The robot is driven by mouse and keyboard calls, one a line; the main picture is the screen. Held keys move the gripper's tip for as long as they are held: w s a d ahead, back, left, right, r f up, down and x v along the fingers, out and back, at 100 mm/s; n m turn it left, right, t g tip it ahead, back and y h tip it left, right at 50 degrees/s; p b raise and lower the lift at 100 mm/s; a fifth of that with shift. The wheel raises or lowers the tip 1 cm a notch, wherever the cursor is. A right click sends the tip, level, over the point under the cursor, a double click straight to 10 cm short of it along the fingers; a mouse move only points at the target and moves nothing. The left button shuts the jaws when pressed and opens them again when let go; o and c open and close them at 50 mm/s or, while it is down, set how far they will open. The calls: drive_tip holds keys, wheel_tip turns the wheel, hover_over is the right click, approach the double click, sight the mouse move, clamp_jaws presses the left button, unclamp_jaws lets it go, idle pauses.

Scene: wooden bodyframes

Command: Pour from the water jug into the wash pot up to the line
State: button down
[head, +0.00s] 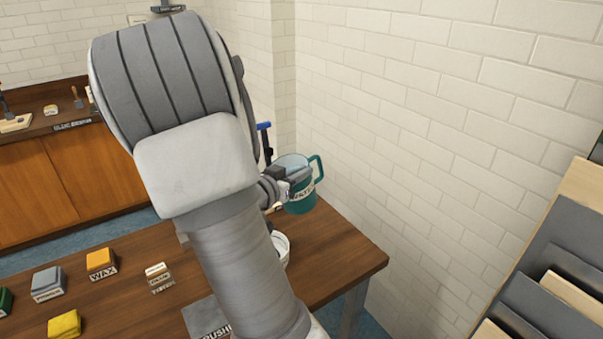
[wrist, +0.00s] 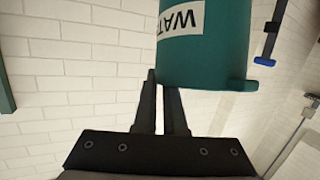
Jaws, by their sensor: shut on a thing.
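The teal water jug (head: 301,194), with a white label and a handle on its right, is held up above the far right part of the wooden table. It appears upright in the head view. In the wrist view the jug (wrist: 205,55) fills the top middle, its label reading "WAT". My gripper (head: 284,184) is shut on the jug at its left side; its fingers (wrist: 162,100) reach up to the jug in the wrist view. A white pot (head: 282,247), likely the wash pot, stands on the table below the jug, mostly hidden behind my arm. Its line is not visible.
The wooden table (head: 340,258) is clear at its right end. A wax block (head: 101,262), a grey block (head: 48,283), a yellow block (head: 64,324) and a small labelled block (head: 159,277) lie at left. A white brick wall (head: 430,130) stands close on the right.

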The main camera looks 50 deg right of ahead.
drive_tip(key=shift+a+f+n+h+b, duration=0.2)
drive_tip(key=shift+f+h+b, duration=0.4)
drive_tip(key=shift+b, duration=0.95)
drive_tip(key=shift+a+f+n+h+b, duration=0.15)
drive_tip(key=shift+f+h+b, duration=0.4)
drive_tip(key=shift+b, duration=1)
idle(2.5)
drive_tip(key=shift+w+a+r+n+t+h+b, duration=0.15)
drive_tip(key=shift+n+h+b, duration=0.15)
drive_tip(key=shift+h+b, duration=0.35)
drive_tip(key=shift+a+r+n+t+h+b, duration=0.15)
drive_tip(key=shift+n+h+b, duration=0.1)
drive_tip(key=shift+h+b, duration=0.35)
idle(1.2)
